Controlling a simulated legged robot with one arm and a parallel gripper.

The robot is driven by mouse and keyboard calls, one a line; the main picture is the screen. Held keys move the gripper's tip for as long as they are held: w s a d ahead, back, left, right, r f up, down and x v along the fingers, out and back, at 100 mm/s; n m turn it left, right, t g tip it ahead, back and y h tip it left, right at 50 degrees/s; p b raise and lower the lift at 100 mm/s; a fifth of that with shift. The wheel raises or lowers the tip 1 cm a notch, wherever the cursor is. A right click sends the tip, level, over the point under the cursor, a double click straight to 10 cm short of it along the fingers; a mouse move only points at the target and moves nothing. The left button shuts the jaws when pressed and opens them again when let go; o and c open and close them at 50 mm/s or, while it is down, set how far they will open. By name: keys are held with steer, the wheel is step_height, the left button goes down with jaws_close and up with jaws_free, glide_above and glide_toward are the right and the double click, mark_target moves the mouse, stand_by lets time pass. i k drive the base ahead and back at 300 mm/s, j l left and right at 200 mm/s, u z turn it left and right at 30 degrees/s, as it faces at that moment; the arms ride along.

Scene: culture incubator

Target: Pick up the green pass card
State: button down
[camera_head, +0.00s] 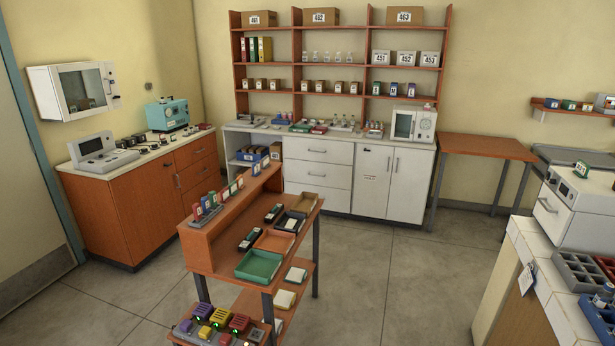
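A row of small upright coloured cards (212,200) stands in holders along the raised ledge of the wooden bench in the middle. Red, blue and green tones show among them, but they are too small for me to tell surely which one is the green pass card. My gripper is not in view.
The wooden bench (199,256) carries a green tray (259,265), an orange tray and dark devices. Coloured boxes (220,317) sit on its lower shelf. A tiled counter (545,285) with racks is at right. Open floor (385,285) lies between bench and counter.

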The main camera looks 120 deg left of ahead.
mark_target(233, 187)
steer(key=j+u, duration=0.6)
steer(key=u, duration=0.25)
steer(key=j+u, duration=0.4)
steer(key=i+j+u, duration=0.15)
steer(key=u, duration=0.3)
steer(key=i+j+u, duration=0.25)
steer(key=u, duration=0.2)
steer(key=i+j+u, duration=0.3)
steer(key=u, duration=0.15)
steer(key=i+j+u, duration=0.4)
steer(key=i+u, duration=0.3)
steer(key=u, duration=0.15)
steer(key=i+u, duration=0.4)
steer(key=i+l+u, duration=0.1)
steer(key=i+u, duration=0.2)
steer(key=u, duration=0.15)
steer(key=i+l+u, duration=0.2)
steer(key=u, duration=0.2)
steer(key=i+l+u, duration=0.6)
steer(key=u, duration=0.3)
steer(key=i+l+u, duration=0.3)
steer(key=u, duration=0.15)
steer(key=i+l+u, duration=0.15)
steer(key=l+u, duration=0.35)
steer(key=j, duration=0.1)
